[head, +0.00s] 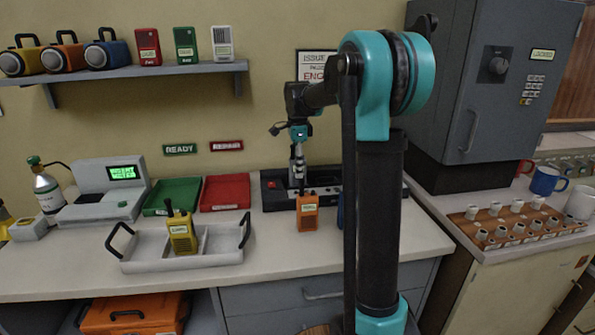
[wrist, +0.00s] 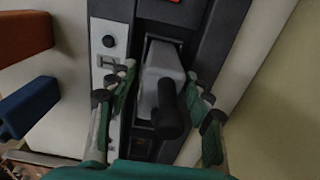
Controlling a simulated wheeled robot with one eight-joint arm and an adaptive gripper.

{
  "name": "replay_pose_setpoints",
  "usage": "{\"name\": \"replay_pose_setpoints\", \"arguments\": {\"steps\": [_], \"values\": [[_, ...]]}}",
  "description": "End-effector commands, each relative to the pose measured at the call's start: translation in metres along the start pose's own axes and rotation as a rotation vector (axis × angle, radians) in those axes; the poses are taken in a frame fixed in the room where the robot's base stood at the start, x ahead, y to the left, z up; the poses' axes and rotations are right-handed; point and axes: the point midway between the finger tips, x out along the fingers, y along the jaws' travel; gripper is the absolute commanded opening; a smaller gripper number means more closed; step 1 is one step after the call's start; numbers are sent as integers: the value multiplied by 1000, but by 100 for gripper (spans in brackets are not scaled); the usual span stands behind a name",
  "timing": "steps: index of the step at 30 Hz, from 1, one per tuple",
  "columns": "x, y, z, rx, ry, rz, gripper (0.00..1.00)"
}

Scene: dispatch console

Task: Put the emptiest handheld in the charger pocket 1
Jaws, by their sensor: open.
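My gripper (head: 297,160) is over the black charger (head: 275,199) at the back of the counter. In the wrist view my open gripper (wrist: 160,108) has one finger on each side of a grey handheld (wrist: 158,72) with a black antenna. The grey handheld stands in a charger pocket; how deep it sits is unclear. An orange handheld (head: 307,214) stands in front of the charger, and it also shows in the wrist view (wrist: 25,40). A blue handheld (wrist: 30,105) is beside it, mostly hidden behind my arm in the head view. A yellow handheld (head: 181,236) stands in the grey divided tray (head: 148,258).
A green tray (head: 172,195) and a red tray (head: 225,192) lie left of the charger. A meter with a green screen (head: 98,190) stands farther left. A grey cabinet (head: 480,90) and a rack of knobs (head: 510,222) are right. Front counter is partly clear.

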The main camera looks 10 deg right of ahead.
Motion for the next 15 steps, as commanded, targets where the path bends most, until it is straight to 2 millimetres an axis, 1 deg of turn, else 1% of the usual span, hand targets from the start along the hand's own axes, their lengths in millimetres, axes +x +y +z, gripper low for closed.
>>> {"name": "replay_pose_setpoints", "arguments": {"steps": [1,9,12,15], "values": [[-10,0,0,0,0,0,51],[-65,0,0,0,0,0,51],[-82,0,0,0,0,0,51],[-95,0,0,0,0,0,51]]}}
